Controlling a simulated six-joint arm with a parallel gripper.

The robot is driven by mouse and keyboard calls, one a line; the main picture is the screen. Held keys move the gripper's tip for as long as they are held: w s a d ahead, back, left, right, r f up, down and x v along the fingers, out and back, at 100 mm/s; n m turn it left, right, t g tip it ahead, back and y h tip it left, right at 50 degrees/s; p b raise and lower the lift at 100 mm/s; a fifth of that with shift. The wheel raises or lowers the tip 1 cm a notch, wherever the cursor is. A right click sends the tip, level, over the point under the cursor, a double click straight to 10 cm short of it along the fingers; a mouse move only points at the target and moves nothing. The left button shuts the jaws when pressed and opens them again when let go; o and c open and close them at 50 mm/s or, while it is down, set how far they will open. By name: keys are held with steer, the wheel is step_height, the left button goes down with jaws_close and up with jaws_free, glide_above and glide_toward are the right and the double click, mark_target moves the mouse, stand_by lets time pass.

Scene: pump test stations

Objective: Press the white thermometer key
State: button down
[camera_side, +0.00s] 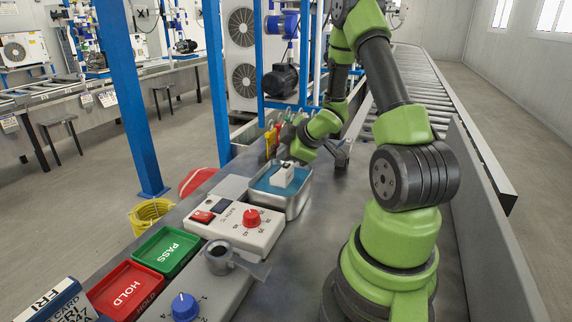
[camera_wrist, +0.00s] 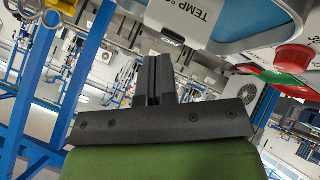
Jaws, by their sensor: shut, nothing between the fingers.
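The white thermometer (camera_side: 284,175) stands in a metal bath (camera_side: 297,205) of blue water in the side view. In the wrist view its white body, marked TEMP °C (camera_wrist: 197,18), shows at the top, cut by the frame edge. I cannot clearly make out its key. My gripper (camera_wrist: 153,62) is shut and empty, its dark fingers pointing towards the thermometer's lower edge in the wrist view. In the side view my green wrist is just above and behind the thermometer; the fingertips are too small to make out. I cannot tell whether they touch it.
A white control box (camera_side: 232,226) with a red knob stands in front of the bath. A green PASS tray (camera_side: 166,252) and a red HOLD tray (camera_side: 125,290) lie nearer, beside a blue knob (camera_side: 184,306).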

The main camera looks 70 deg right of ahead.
mark_target(285, 166)
steer(key=shift+r, duration=0.2)
steer(key=shift+r, duration=2.95)
steer(key=shift+r, duration=0.1)
